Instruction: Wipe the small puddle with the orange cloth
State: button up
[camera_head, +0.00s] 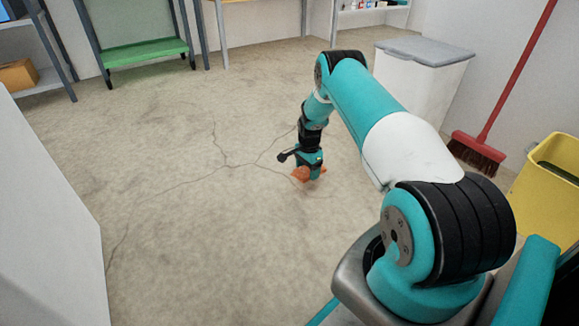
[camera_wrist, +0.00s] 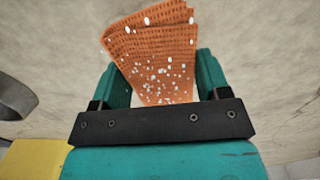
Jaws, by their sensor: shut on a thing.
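The orange cloth (camera_wrist: 157,45) is folded, textured and dotted with white specks. It sits between the two teal fingers of my gripper (camera_wrist: 158,85) in the wrist view. In the head view my gripper (camera_head: 308,170) points down close to the concrete floor, shut on the cloth (camera_head: 301,174), which shows as a small orange patch at its tip. I cannot tell whether the cloth touches the floor. I cannot make out the puddle clearly in either view.
Cracks (camera_head: 228,163) run across the floor. A white bin (camera_head: 412,85) with a grey lid stands behind my arm. A red broom (camera_head: 478,150) leans at right, near a yellow bucket (camera_head: 545,200). A green shelf (camera_head: 145,52) is at the back.

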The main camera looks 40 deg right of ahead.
jog(key=shift+r+p, duration=0.8)
jog(key=shift+r, duration=0.55)
